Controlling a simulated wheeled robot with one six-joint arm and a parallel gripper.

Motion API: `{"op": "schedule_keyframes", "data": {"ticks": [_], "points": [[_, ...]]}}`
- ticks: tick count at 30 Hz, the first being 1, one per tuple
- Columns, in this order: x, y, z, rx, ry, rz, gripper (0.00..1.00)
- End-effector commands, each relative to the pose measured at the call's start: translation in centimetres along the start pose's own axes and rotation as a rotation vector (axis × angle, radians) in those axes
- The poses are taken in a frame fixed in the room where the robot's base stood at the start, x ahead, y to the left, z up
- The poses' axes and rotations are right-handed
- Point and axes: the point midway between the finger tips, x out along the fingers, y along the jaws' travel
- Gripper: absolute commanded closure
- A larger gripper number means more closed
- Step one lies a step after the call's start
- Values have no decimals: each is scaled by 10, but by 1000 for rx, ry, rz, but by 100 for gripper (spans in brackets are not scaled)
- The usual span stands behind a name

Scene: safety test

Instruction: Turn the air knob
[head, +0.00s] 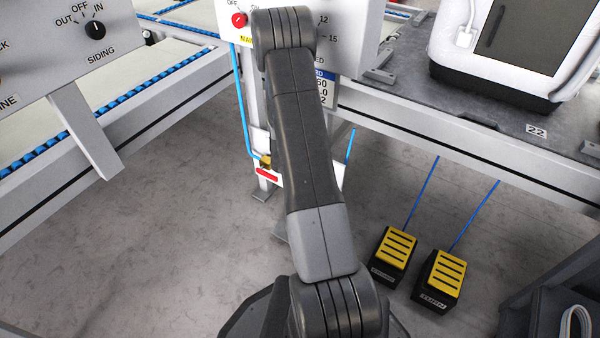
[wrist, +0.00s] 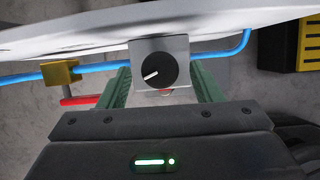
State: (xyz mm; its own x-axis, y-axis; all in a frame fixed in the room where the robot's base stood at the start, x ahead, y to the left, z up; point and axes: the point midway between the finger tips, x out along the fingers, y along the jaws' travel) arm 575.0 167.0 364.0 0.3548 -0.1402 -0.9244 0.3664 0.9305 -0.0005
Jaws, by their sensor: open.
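A round black knob (wrist: 151,71) with a white pointer line sits on a small grey block (wrist: 178,45) under a pale panel in the wrist view. The pointer slants toward the lower left. No label shows on the knob, so I cannot tell from lettering that it is the air knob. My gripper (wrist: 162,84) is open, its green fingers on the left and right of the knob in the picture. I see no contact with the knob. In the head view my arm hides the gripper and this knob.
A brass fitting (head: 265,160) with a red part (head: 267,175) and blue hose is on the stand's post. A control panel (head: 350,30) with a red knob (head: 239,19) is above. Two yellow foot pedals (head: 394,251) (head: 440,277) stand on the floor. Conveyors flank the stand.

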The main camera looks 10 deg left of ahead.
Motion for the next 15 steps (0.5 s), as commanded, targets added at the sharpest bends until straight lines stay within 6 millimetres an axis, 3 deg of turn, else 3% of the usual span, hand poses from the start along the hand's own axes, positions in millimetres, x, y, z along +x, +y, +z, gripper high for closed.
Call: {"op": "schedule_keyframes", "data": {"ticks": [11, 15], "points": [[6, 0, 0, 0, 0, 0, 41], [6, 0, 0, 0, 0, 0, 67]]}}
